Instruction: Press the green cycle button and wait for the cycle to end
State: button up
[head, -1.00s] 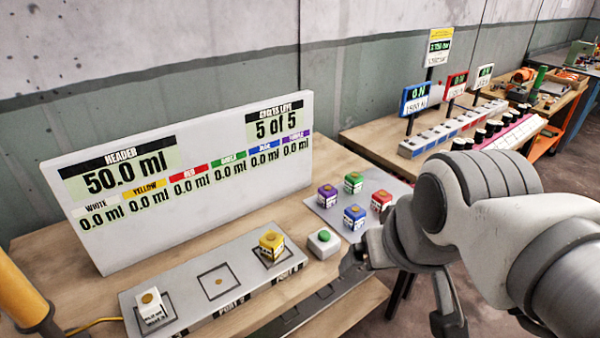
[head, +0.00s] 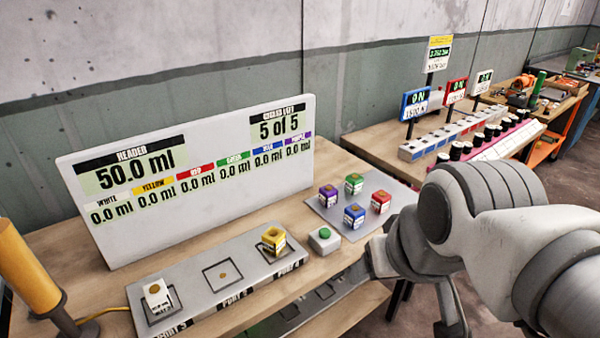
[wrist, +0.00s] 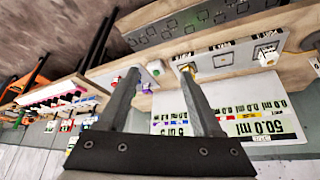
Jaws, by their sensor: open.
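The green button (head: 324,233) sits on a small light grey box at the table's front edge, right of the long port strip. It stands up from its box, and nothing covers it in the head view. My gripper (head: 372,262) is right of the button and apart from it, partly hidden by my arm. In the wrist view my gripper (wrist: 160,70) is open and empty, its two fingers spread. The small button box (wrist: 155,69) shows between the fingertips there. The white display board (head: 90,245) reads header 50.0 ml and 5 of 5, with every colour at 0.0 ml.
The grey port strip (head: 195,293) carries a white block (head: 157,296) on the left and a yellow block (head: 273,240) on the right; its middle square is empty. A grey plate (head: 335,215) holds purple, green, blue and red blocks. A yellow post (head: 27,270) stands at left.

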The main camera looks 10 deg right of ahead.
grip_shut()
dwell(1.4)
